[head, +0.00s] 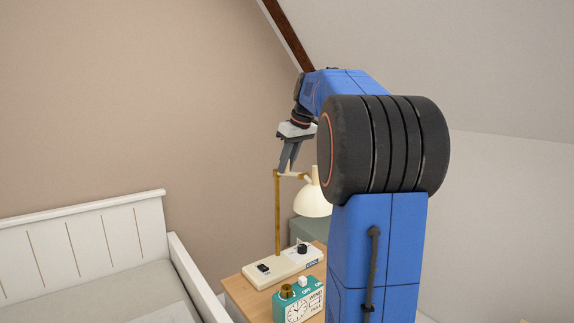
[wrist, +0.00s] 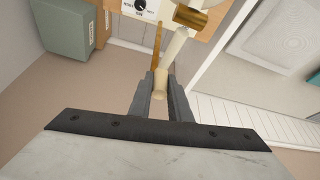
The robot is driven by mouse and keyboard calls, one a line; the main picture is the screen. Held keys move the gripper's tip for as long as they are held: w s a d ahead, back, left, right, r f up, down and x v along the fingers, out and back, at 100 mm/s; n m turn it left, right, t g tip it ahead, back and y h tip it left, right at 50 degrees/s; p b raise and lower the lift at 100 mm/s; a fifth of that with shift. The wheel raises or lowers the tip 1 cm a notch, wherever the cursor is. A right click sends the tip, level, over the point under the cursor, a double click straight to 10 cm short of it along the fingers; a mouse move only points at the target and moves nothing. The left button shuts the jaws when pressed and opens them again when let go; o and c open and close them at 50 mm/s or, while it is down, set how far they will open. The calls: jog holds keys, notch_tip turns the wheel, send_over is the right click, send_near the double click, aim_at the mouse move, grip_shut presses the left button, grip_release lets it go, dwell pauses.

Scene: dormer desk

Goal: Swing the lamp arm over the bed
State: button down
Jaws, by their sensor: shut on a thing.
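The lamp has a brass post (head: 277,215) on a cream base (head: 268,268) and a cream shade (head: 312,199). The shade hangs to the right of the post, over the nightstand side, away from the bed (head: 83,245). My gripper (head: 285,172) is at the top of the lamp, shut on the lamp arm (head: 292,174). In the wrist view my fingers (wrist: 160,84) close around the end of a cream bar (wrist: 174,48); a brass piece (wrist: 190,17) shows beyond it. My arm hides part of the shade's right side.
The lamp stands on a wooden nightstand (head: 237,291). A teal clock box (head: 299,303) sits in front of its base, and a grey-green box (head: 306,229) is behind. The bed's white side rail (head: 193,277) is left of the nightstand. Space above the bed is clear; a wall is behind.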

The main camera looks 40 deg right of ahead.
jog(key=shift+w+a+m+g+h, duration=0.25)
jog(key=shift+w+a+m+h, duration=0.45)
jog(key=shift+m, duration=1.25)
jog(key=shift+w+a+m+g+h, duration=0.35)
jog(key=shift+a+m+h, duration=0.45)
jog(key=shift+m, duration=1.1)
jog(key=shift+w+a+m+g+h, duration=0.2)
jog(key=shift+w+a+m+h, duration=0.55)
jog(key=shift+m, duration=1.2)
jog(key=shift+s+a+y, duration=0.1)
jog(key=shift+a+y, duration=0.05)
jog(key=shift+y, duration=0.1)
jog(key=c, duration=1.6)
grip_release()
jog(key=shift+c, duration=0.2)
jog(key=shift+r, duration=0.1)
